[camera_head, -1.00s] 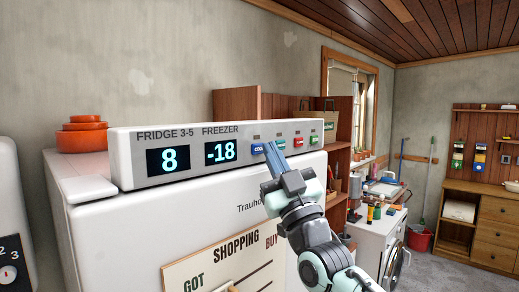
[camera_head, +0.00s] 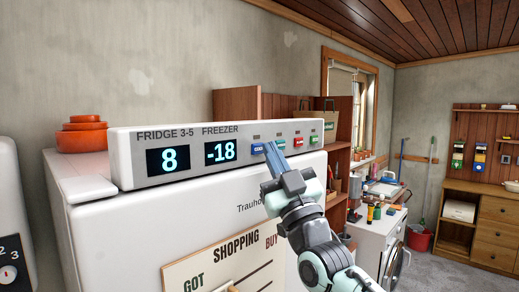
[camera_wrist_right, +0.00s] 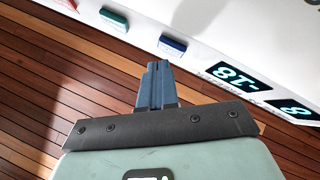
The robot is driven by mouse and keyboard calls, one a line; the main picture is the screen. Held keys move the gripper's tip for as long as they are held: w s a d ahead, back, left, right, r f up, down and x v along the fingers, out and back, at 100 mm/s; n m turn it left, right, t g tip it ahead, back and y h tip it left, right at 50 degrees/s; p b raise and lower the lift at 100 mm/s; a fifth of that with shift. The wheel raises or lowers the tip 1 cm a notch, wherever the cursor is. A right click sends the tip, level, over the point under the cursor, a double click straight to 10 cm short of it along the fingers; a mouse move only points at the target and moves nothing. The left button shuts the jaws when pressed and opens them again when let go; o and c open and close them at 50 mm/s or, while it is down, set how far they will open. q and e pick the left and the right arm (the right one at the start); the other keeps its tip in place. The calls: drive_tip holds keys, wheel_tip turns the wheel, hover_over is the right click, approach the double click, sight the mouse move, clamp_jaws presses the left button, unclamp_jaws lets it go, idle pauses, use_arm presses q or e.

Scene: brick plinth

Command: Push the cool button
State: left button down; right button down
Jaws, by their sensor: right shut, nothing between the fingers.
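The cool button (camera_head: 257,149) is blue with a small white label and is the leftmost of the coloured buttons on the fridge's grey control panel (camera_head: 185,140). It also shows in the right wrist view (camera_wrist_right: 172,45), just beyond the fingertips. My right gripper (camera_head: 270,147) is shut and empty, its blue fingers pointing up at the panel, between the blue button and the teal button (camera_head: 281,144). In the wrist view the fingertips (camera_wrist_right: 158,66) appear a little short of the blue button, with no contact visible. My left gripper is not in view.
A red button (camera_head: 298,142) and a green button (camera_head: 314,140) sit further right on the panel. The displays left of the buttons read 8 and -18.

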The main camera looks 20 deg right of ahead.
drive_tip(key=shift+w, duration=0.1)
idle(0.3)
